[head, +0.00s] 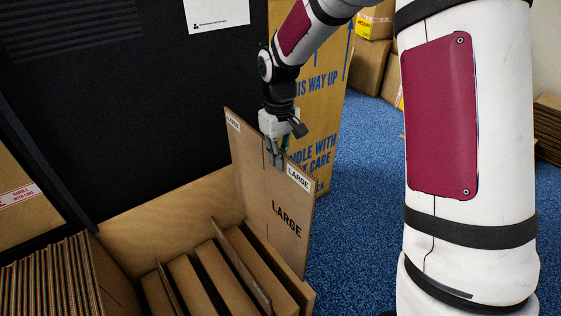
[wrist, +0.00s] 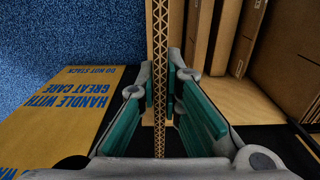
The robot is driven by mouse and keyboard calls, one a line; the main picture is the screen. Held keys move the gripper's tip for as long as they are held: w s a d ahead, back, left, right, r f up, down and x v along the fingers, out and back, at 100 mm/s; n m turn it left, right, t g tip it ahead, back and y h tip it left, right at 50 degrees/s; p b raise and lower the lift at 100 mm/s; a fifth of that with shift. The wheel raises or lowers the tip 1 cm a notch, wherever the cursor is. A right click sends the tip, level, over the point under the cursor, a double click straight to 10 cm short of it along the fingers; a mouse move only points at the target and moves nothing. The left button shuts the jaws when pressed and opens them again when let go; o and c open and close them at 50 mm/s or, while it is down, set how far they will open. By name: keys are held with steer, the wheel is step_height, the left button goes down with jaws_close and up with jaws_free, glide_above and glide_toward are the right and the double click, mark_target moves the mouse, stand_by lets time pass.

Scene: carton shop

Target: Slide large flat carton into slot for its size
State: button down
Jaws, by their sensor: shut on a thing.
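The large flat carton (head: 264,197) is a brown upright sheet marked LARGE, with white LARGE labels along its top edge. My gripper (head: 278,158) is shut on its top edge from above. In the wrist view, the carton's corrugated edge (wrist: 160,60) runs between the green-padded fingers (wrist: 160,110). The carton stands at the right side of a wooden slotted rack (head: 175,215); its lower edge is partly hidden, and I cannot tell whether it is inside a slot. Several brown cartons or dividers (head: 215,275) stand in the rack to its left.
A tall carton with blue print (head: 325,100) stands behind my gripper. A black panel (head: 130,110) rises behind the rack. A stack of flat cartons (head: 50,280) is at the lower left.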

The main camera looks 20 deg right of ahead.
step_height(320, 180, up, 17)
steer(key=p, duration=0.8)
steer(key=shift+r+p, duration=0.2)
steer(key=shift+p, duration=0.15)
stand_by(0.4)
